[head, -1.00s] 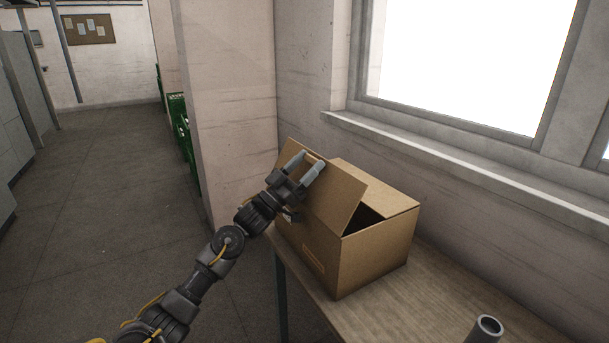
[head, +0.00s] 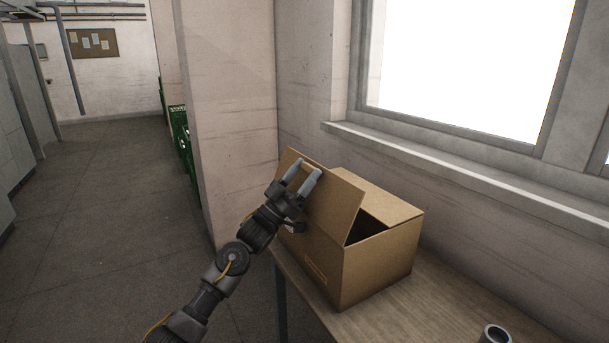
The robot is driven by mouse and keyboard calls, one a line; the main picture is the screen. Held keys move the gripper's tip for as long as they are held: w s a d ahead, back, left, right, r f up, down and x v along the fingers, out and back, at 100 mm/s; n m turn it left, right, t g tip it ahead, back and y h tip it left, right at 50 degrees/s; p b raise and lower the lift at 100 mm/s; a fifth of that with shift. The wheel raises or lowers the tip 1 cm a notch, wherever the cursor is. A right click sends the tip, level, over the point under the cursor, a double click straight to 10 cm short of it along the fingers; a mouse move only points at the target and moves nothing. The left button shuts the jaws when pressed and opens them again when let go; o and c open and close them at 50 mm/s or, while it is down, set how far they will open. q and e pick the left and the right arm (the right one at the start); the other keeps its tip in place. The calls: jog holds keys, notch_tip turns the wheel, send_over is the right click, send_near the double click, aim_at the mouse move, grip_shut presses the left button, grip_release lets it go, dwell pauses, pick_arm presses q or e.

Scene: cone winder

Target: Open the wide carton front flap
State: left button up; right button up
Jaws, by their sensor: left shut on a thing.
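The wide carton (head: 375,265) is a brown cardboard box standing on the wooden table in the head view. Its front flap (head: 335,198) is raised and tilted up along the near left side. The opposite flap (head: 372,192) lies about level over the top, and a dark gap shows between the two. My left gripper (head: 304,178) is at the front flap's upper edge, shut on it, with both fingers showing against the flap. The flap's far side is hidden from this view.
The wooden table (head: 400,318) has bare room in front of and right of the carton. A wall and window sill (head: 430,155) rise behind. Green crates (head: 181,135) stand beyond the pillar; the floor at left is clear.

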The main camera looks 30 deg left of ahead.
dwell(0.5)
pick_arm(q)
jog(key=o, duration=1.4)
jog(key=shift+a, duration=0.1)
jog(key=shift+s+a+f, duration=0.1)
jog(key=shift+s+f, duration=0.15)
jog(key=shift+f, duration=0.15)
jog(key=b+v, duration=0.2)
jog(key=v, duration=0.7)
jog(key=shift+s+a+f, duration=0.2)
jog(key=shift+s+f, duration=0.05)
jog(key=shift+s, duration=0.05)
pick_arm(e)
jog(key=w+a+r, duration=0.2)
jog(key=w+r, duration=0.2)
jog(key=shift+r, duration=0.25)
jog(key=shift+w, duration=0.1)
